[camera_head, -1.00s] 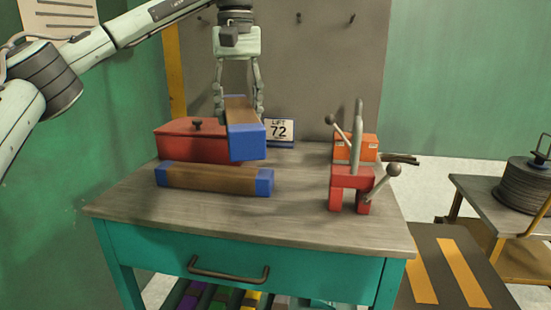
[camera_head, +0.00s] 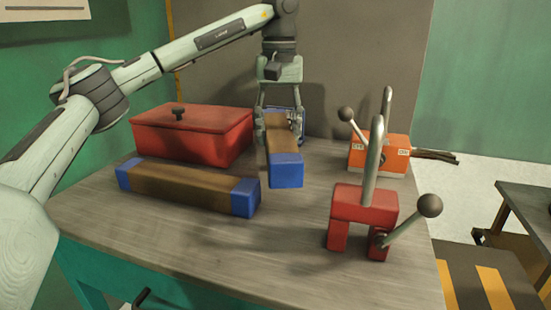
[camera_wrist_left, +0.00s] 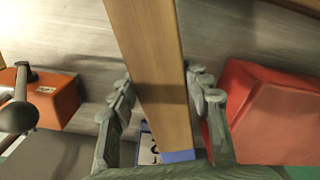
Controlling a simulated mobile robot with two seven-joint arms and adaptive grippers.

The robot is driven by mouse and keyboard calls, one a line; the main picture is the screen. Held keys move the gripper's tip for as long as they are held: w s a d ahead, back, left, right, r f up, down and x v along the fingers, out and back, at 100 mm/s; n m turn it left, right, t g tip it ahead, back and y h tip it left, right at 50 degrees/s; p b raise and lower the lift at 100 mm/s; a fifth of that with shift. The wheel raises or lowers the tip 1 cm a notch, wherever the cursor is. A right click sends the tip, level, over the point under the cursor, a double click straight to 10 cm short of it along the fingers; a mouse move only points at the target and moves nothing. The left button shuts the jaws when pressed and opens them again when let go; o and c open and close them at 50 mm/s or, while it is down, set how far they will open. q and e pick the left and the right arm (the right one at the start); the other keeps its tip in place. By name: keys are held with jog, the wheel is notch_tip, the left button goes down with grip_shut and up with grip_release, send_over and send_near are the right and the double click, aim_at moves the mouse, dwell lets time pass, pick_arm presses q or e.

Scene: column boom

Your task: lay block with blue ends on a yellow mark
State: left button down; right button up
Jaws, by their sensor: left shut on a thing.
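My left gripper (camera_head: 280,132) is shut on a long brown block with blue ends (camera_head: 287,171), gripped toward its far end, with the near blue end pointing at me. In the left wrist view my fingers (camera_wrist_left: 163,90) stand on both sides of the block (camera_wrist_left: 155,60). Whether it touches the table is hard to tell. A second brown block with blue ends (camera_head: 185,186) lies on the table to the left. Yellow marks (camera_head: 494,287) show on a dark surface at the lower right. My right gripper is not in view.
The table (camera_head: 200,245) has a red lidded box (camera_head: 195,138) left of the held block. A red clamp-like fixture with levers (camera_head: 364,206) stands front right, and an orange box (camera_head: 380,153) behind it. A number sign (camera_head: 290,118) is partly hidden. Another table (camera_head: 525,210) stands right.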

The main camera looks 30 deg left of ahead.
pick_arm(q)
jog(key=shift+w+f, duration=0.1)
jog(key=shift+f, duration=2.6)
jog(key=shift+f, duration=0.1)
jog(key=c, duration=0.7)
grip_release()
jog(key=shift+c, duration=0.2)
